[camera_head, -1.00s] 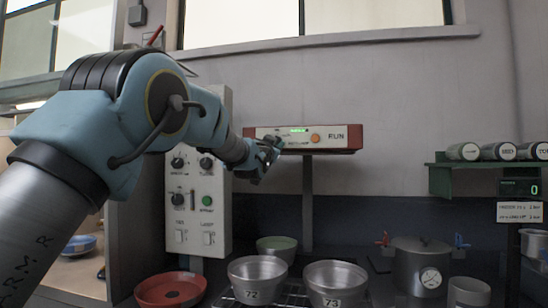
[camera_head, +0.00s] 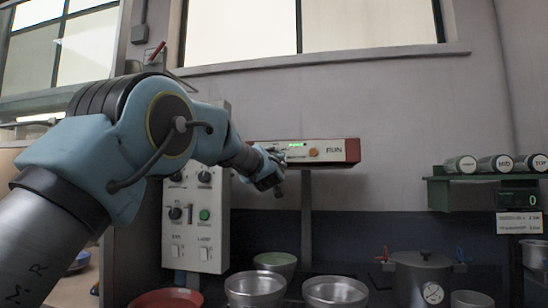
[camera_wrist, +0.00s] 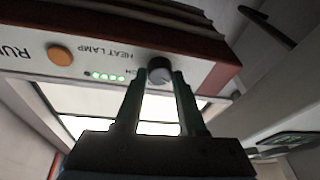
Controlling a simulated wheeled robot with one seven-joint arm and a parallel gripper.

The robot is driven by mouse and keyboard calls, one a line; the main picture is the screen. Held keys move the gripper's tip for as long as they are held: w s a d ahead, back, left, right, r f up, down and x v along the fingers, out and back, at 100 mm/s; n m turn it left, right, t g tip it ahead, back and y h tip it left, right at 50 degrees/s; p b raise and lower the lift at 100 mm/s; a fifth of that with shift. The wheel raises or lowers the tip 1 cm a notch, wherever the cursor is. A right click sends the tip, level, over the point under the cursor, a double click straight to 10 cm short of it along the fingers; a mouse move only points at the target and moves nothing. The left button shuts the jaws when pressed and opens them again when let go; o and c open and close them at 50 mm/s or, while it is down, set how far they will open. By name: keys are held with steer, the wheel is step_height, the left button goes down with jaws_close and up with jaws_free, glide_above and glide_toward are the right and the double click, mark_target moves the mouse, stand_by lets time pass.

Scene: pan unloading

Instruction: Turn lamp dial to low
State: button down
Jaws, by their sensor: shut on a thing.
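The heat lamp unit (camera_head: 352,150) is a red box with a pale front panel on the back wall. In the wrist view its panel (camera_wrist: 25,58) appears upside down, with "HEAT LAMP" lettering, an orange button (camera_wrist: 60,55) and a row of several lit green lights (camera_wrist: 107,76). The lamp dial (camera_wrist: 159,68) is a dark round knob near the panel's end. My gripper (camera_wrist: 160,85) is shut on the dial, one finger on each side of it. In the head view my gripper (camera_head: 276,180) is at the unit's left end and hides the dial. The dial's setting marks are unreadable.
A control panel (camera_head: 218,235) with knobs and switches stands left of the lamp. A green shelf (camera_head: 440,190) with canisters is at right.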

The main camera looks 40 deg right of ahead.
stand_by(0.3)
steer(key=c, duration=0.5)
jaws_free()
steer(key=b+v, duration=0.4)
steer(key=v, duration=0.7)
steer(key=shift+w, duration=0.15)
